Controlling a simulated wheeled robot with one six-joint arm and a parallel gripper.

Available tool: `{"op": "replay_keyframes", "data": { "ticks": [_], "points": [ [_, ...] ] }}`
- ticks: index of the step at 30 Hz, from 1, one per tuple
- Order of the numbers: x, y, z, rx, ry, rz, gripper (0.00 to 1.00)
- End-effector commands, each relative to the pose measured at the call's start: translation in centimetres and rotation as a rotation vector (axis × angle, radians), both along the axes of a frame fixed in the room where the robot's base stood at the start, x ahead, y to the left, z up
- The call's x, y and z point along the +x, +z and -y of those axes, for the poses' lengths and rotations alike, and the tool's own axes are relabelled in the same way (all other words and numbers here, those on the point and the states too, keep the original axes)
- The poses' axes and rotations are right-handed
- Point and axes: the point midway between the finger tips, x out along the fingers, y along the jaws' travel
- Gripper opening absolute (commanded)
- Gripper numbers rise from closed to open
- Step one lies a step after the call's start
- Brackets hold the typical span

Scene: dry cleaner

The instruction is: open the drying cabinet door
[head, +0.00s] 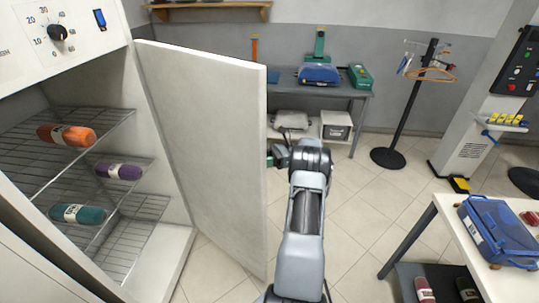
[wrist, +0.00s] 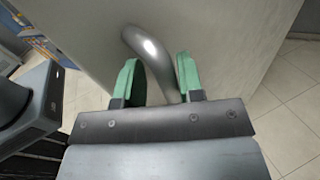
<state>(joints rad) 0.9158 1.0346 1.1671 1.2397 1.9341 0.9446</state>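The drying cabinet (head: 75,30) stands at the left in the head view. Its pale door (head: 205,150) is swung wide open, and the racks inside show. My gripper (head: 273,156) is at the door's outer face, near its free edge; the door partly hides the fingers in the head view. In the wrist view, a curved metal handle (wrist: 150,48) on the door (wrist: 230,40) runs between the two green fingers of my gripper (wrist: 158,80). The fingers are apart, with a gap left of the handle; contact at the right finger is unclear.
Rolled bundles lie on the wire racks (head: 125,205) inside the cabinet. A grey table (head: 345,88) stands at the back. A black hanger stand (head: 408,115) and a white table (head: 450,215) with a blue case (head: 495,230) are to the right. Tiled floor lies between.

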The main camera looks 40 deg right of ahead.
Motion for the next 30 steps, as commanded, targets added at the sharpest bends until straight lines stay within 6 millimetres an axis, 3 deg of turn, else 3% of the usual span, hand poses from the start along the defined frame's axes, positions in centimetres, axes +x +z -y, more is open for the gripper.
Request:
{"op": "replay_keyframes", "data": {
  "ticks": [1, 2, 9, 18, 30],
  "points": [
    [-1.2, 7.5, -0.1, -0.002, 0.037, 0.093, 0.43],
    [-1.6, 8.1, -0.3, -0.002, 0.036, 0.092, 0.43],
    [-5.2, 9.2, -2.6, 0.002, 0.035, 0.085, 0.43],
    [-8.4, 10.7, -4.7, 0.001, 0.038, 0.083, 0.43],
    [-9.4, 11.0, -5.3, 0.001, 0.037, 0.083, 0.43]
  ]
}}
